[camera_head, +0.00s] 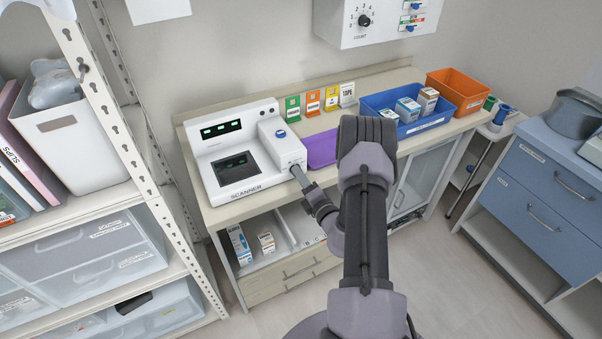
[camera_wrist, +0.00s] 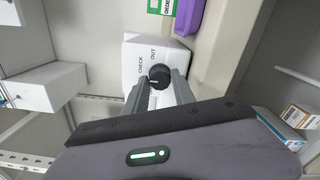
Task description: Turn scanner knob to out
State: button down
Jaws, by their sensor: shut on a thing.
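The white scanner (camera_head: 195,153) stands on the counter, with lit green displays and a dark glass window. Its raised right block carries a blue button (camera_head: 281,133) on top. My gripper (camera_head: 299,173) reaches the front face of that block. In the wrist view, the black round scanner knob (camera_wrist: 159,73) sits on the white face, by the printed words CHECK and OUT. My gripper (camera_wrist: 160,86) has a grey finger on each side of the knob and is shut on it. A pale mark shows on the knob, but its exact setting is too small to tell.
A purple tray (camera_head: 320,149) lies right of the scanner. A blue bin (camera_head: 372,103) with boxes and an orange bin (camera_head: 458,90) stand farther right. Coloured cards (camera_head: 312,102) line the back. A shelf unit (camera_head: 150,150) stands close on the left.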

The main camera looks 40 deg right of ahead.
jog(key=m+p, duration=0.2)
jog(key=m, duration=0.4)
jog(key=shift+p, duration=0.3)
jog(key=m+p, duration=0.1)
jog(key=m, duration=0.5)
jog(key=shift+m+p, duration=0.3)
jog(key=shift+m, duration=0.4)
jog(key=c, duration=1)
grip_release()
jog(key=shift+c, duration=0.2)
jog(key=p+v, duration=0.1)
jog(key=v, duration=1.6)
jog(key=shift+s+p, duration=0.25)
jog(key=shift+p, duration=0.1)
